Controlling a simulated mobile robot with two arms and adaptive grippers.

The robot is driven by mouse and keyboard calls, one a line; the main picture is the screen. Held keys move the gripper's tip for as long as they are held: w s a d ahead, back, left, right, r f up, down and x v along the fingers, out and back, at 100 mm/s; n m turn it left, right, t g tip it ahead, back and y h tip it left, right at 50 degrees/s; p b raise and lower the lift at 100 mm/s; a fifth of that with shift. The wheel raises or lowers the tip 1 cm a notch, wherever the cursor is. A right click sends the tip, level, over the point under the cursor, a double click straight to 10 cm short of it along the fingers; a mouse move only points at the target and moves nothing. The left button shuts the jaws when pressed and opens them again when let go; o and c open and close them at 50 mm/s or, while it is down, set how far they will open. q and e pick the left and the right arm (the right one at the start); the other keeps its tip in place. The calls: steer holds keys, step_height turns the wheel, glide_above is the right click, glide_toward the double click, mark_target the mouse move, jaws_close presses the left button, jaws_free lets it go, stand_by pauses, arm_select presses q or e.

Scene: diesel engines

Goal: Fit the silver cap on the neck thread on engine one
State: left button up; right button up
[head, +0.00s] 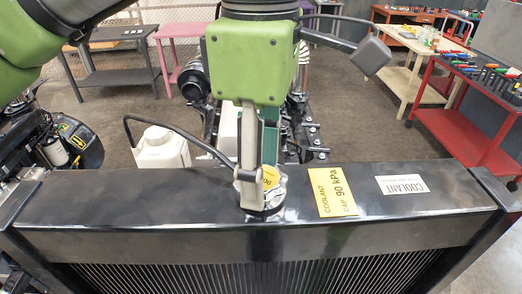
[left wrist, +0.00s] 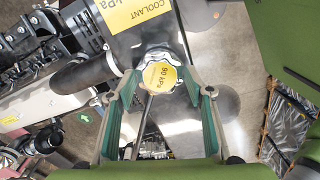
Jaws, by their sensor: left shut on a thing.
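The silver cap (head: 275,192) has a yellow disc on top; in the left wrist view the disc on the cap (left wrist: 160,75) reads "90 kPa". My left gripper (head: 259,178) points down over the radiator's black top tank (head: 130,200). Its green-padded fingers (left wrist: 162,82) are shut on the cap, one on each side. The cap is at the filler neck by the tank's front edge, beside the yellow "COOLANT CAP 90 kPa" label (head: 333,191). The fingers and cap hide the neck thread, so I cannot tell how the cap sits on it. My right gripper is not in view.
A white bottle (head: 161,150) with a black hose stands behind the tank, left of my gripper. The engine (head: 300,125) is behind the radiator. A red cart (head: 465,135) with tools stands at the right.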

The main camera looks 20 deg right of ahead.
arm_select(q)
steer(key=m+p, duration=0.1)
steer(key=m, duration=0.2)
steer(key=o, duration=1.8)
steer(key=shift+f+m, duration=0.15)
steer(key=shift+m, duration=0.35)
steer(key=shift+o, duration=0.2)
steer(key=shift+c, duration=0.4)
steer(key=shift+r+p, duration=0.65)
steer(key=shift+r, duration=2.95)
